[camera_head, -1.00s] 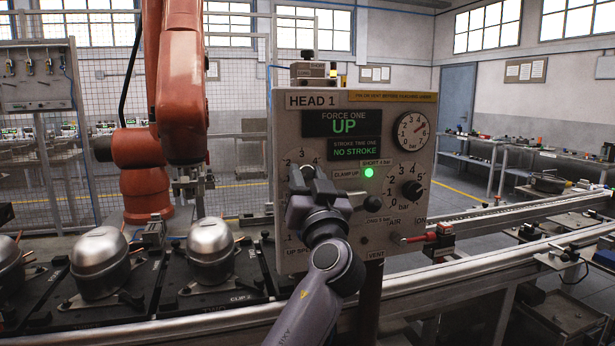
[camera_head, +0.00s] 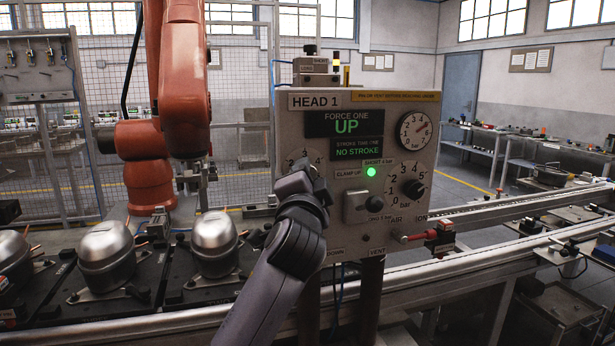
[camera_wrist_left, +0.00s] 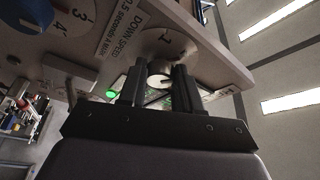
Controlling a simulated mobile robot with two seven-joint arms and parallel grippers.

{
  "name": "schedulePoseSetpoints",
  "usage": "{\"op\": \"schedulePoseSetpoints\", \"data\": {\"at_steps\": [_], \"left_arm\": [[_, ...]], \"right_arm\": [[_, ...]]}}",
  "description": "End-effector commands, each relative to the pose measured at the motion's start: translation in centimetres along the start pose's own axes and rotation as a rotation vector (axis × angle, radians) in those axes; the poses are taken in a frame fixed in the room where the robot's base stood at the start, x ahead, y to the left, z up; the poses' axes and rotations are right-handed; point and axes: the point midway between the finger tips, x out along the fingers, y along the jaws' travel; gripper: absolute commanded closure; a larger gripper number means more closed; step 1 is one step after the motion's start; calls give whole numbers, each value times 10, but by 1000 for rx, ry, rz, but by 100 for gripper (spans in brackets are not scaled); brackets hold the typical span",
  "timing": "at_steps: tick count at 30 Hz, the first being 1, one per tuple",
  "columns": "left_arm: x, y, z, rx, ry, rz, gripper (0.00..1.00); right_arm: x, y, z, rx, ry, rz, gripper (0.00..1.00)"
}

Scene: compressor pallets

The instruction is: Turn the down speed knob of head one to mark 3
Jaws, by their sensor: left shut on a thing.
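The grey HEAD 1 panel (camera_head: 420,230) stands upright in front of me, its display reading UP and NO STROKE. My left gripper (camera_head: 305,178) is at the dial (camera_head: 290,161) at the panel's left side, where marks 3 and 4 show above it. In the left wrist view my gripper's fingers (camera_wrist_left: 160,88) reach to a round dial (camera_wrist_left: 165,40) with a mark 1, beside a DOWN SPEED label (camera_wrist_left: 117,35). They are shut on its knob, which they mostly hide; its pointer cannot be read. My right gripper is not in view.
A second dial with a blue knob (camera_wrist_left: 20,22) is close by in the wrist view. The panel also has a gauge (camera_head: 415,131), a black pressure knob (camera_head: 413,188) and a lit green lamp (camera_head: 371,172). An orange robot arm (camera_head: 180,80) and silver compressors (camera_head: 212,250) stand left.

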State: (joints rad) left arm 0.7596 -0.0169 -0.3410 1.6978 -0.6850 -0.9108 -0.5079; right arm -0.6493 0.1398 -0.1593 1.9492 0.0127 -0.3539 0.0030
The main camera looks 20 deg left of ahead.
Motion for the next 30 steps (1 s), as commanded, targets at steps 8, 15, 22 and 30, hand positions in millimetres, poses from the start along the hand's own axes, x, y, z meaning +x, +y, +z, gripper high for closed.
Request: {"op": "schedulePoseSetpoints", "data": {"at_steps": [8,15,22,30], "left_arm": [[1,-6,0,246,-1,94,97],[1,-7,-1,459,-2,181,97],[2,-8,-2,648,-3,260,97],[2,-9,-2,814,-5,330,97]], "right_arm": [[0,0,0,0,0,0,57],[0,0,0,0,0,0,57],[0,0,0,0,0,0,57],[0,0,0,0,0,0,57]]}}
